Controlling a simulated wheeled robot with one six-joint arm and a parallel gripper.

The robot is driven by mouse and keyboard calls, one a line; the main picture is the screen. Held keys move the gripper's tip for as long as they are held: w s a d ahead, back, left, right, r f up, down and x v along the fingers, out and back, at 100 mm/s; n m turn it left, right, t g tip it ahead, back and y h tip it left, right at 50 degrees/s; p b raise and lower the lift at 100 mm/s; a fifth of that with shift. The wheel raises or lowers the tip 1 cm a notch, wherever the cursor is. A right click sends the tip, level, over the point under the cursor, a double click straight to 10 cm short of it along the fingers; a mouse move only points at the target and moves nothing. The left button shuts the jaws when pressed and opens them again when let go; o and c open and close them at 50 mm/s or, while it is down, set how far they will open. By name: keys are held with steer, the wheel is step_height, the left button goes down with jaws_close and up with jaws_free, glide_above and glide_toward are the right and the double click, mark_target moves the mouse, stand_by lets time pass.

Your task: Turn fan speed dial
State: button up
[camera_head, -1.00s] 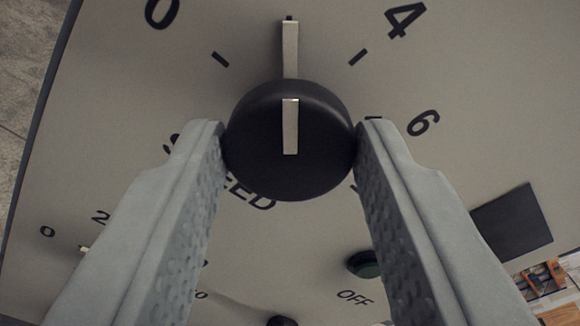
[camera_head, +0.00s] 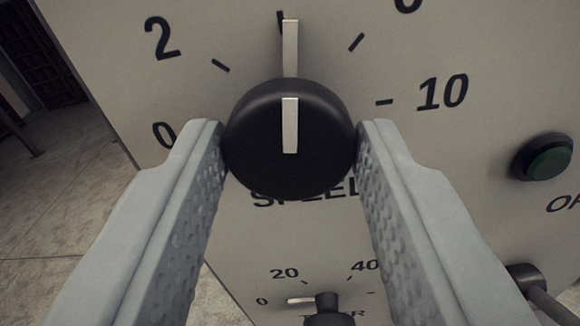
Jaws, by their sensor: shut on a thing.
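The fan speed dial (camera_head: 287,170) is a round black knob with a pale pointer bar. It stands out from a grey panel (camera_head: 225,225), in the upper middle of the view. My gripper (camera_head: 291,148) is shut on it, with one grey textured finger on each side. The pointer aims straight up in the picture, at a tick past the printed 2, on the side towards a number cut off by the top edge. The number at that tick is out of view. A 0 shows at left and a 10 at right. The SPEED label below is partly hidden.
A dark-rimmed green button (camera_head: 546,158) is at right, above a partly cut-off label. A smaller dial (camera_head: 327,308) with 20 and 40 marks sits below, between my fingers. A dark knob (camera_head: 525,278) sticks out at lower right. Open floor (camera_head: 60,215) shows beyond the panel's left edge.

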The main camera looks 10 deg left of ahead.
steer(key=m, duration=0.6)
steer(key=shift+f+m, duration=0.15)
steer(key=shift+m, duration=0.15)
stand_by(0.5)
steer(key=o, duration=1)
steer(key=shift+s+r, duration=0.2)
steer(key=shift+s, duration=0.35)
steer(key=shift+s+f, duration=0.1)
steer(key=shift+s, duration=8.05)
